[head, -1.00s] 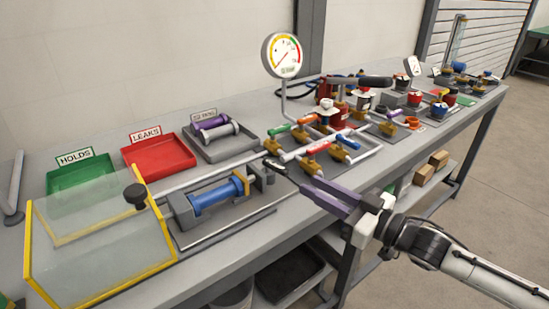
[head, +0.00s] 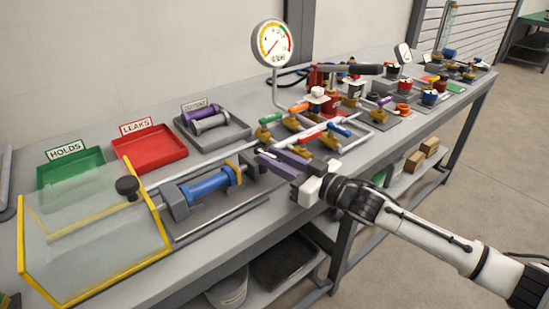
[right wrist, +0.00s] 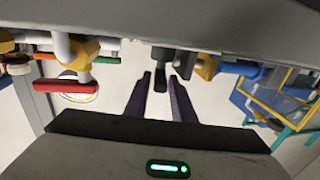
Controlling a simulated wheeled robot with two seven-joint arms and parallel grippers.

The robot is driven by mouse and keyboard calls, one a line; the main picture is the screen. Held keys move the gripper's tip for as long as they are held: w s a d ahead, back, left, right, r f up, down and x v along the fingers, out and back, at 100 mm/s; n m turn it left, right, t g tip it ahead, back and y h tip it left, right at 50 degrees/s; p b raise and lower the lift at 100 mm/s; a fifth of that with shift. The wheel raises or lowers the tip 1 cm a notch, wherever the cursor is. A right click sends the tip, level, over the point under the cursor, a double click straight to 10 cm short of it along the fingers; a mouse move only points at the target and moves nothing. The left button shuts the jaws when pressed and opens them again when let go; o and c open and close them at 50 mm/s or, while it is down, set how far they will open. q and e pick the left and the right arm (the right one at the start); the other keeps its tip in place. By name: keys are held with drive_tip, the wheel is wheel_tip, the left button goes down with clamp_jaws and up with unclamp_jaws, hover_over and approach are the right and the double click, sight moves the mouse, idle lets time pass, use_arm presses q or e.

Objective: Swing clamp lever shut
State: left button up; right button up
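The clamp (head: 249,167) is a dark grey block at the right end of the blue cylinder (head: 208,186) in its grey cradle. The clamp's black lever (right wrist: 162,76) shows in the right wrist view, between my two finger tips, with a gap on each side. In the head view my fingers mostly hide the lever. My right gripper (head: 262,158) has purple fingers, spread apart, with tips around the lever end. Whether a finger touches it, I cannot tell. My left gripper is in neither view.
A clear guard with a yellow frame (head: 92,245) stands left of the cradle. Valves with coloured handles (head: 308,134) crowd the area right of the clamp. Green (head: 70,172), red (head: 150,152) and grey (head: 228,134) trays lie behind.

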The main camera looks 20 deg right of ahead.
clamp_jaws()
drive_tip(key=shift+s+a, duration=0.1)
drive_tip(key=shift+a, duration=0.15)
drive_tip(key=shift+s+a+r+m+t+h+p, duration=0.15)
drive_tip(key=shift+m+t+h+p, duration=0.15)
drive_tip(key=shift+m+h, duration=0.2)
drive_tip(key=shift+w+a+m+t+h+p, duration=0.1)
drive_tip(key=shift+m+t+h+p, duration=0.1)
drive_tip(key=shift+m+h+p, duration=0.3)
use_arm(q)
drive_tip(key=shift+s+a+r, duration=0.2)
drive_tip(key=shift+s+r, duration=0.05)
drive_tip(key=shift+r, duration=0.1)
use_arm(e)
drive_tip(key=shift+h, duration=0.6)
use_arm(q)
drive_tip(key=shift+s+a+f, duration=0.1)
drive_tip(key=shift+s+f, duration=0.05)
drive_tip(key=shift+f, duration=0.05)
use_arm(e)
drive_tip(key=shift+d, duration=0.1)
unclamp_jaws()
